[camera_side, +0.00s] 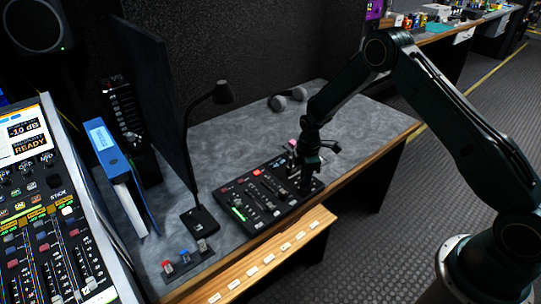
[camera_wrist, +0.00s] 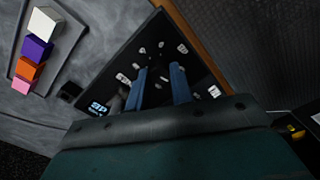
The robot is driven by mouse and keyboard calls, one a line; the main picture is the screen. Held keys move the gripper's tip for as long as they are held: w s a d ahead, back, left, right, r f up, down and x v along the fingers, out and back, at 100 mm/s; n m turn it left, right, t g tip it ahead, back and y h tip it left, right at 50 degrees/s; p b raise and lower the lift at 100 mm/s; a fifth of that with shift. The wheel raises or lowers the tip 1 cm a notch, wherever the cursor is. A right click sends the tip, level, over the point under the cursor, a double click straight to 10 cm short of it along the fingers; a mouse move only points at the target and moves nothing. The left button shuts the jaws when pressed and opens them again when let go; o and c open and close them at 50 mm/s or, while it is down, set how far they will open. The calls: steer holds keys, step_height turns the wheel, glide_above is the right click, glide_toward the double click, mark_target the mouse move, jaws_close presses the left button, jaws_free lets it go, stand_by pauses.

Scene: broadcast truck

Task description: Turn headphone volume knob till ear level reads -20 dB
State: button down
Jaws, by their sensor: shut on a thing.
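A black control panel (camera_side: 262,222) with several sliders and small lit buttons lies on the grey desk. It also shows in the wrist view (camera_wrist: 127,50), with several pale caps and a small lit display (camera_wrist: 98,107). My gripper (camera_side: 305,188) points down at the panel's right end. In the wrist view its two blue fingers (camera_wrist: 161,78) reach down onto the panel, with a gap between them. They are shut on a small knob, which is mostly hidden. A screen (camera_side: 25,135) at the far left reads -10 dB and READY.
A mixing console (camera_side: 50,220) fills the left edge, beside a blue binder (camera_side: 122,178). A desk lamp (camera_side: 197,218) stands left of the panel. Headphones (camera_side: 288,99) lie behind. In the wrist view, coloured blocks (camera_wrist: 37,47) sit beside the panel. The wooden desk edge (camera_side: 375,160) is near.

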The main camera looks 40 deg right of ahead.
stand_by(0.4)
steer(key=c, duration=1.2)
jaws_free()
steer(key=shift+c, duration=0.2)
step_height(320, 180, up, 14)
